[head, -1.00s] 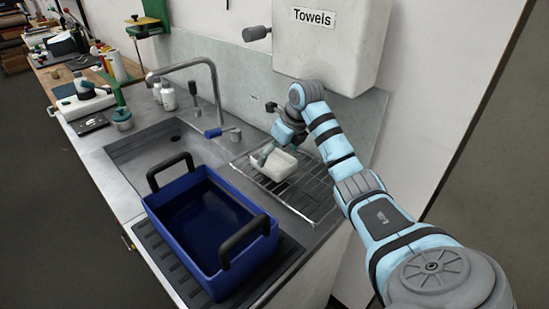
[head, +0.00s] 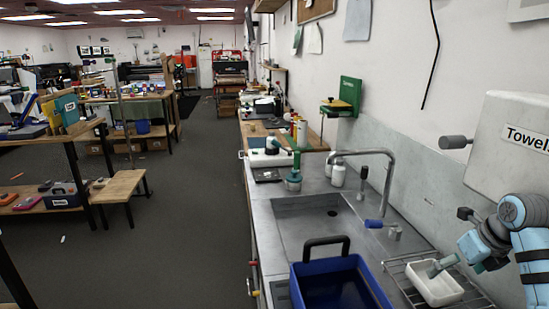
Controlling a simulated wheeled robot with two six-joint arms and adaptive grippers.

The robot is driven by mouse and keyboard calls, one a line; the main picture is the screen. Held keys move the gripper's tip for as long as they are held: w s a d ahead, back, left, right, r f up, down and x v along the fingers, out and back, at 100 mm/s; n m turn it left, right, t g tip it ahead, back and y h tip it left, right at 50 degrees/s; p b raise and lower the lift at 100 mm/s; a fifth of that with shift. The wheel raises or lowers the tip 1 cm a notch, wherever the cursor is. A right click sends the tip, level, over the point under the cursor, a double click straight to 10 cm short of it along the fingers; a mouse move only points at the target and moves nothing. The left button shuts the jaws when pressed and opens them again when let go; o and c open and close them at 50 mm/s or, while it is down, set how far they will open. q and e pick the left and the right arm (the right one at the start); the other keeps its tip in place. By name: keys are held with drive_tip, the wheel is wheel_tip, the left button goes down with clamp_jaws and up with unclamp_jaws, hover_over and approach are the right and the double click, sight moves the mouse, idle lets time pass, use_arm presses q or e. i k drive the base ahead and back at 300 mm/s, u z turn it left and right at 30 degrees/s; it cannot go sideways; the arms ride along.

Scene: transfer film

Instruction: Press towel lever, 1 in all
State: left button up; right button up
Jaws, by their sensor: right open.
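The white towel dispenser (head: 508,150), marked "Towels", hangs on the wall at the right edge. Its grey lever (head: 456,142) sticks out from its left side with a rounded end. My right gripper (head: 450,264) is below the dispenser, over a small white dish (head: 434,286) on the wire rack. One finger reaches down into the dish. The gripper is open, apart from the lever and well below it. My left gripper is not in view.
A blue tub (head: 345,262) with black handles stands left of the rack. The steel sink (head: 310,222) with its tall faucet (head: 375,153) lies behind it. A long aisle of open floor (head: 190,220) runs along the left side of the counter.

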sight(458, 142)
drive_tip(key=k, duration=0.95)
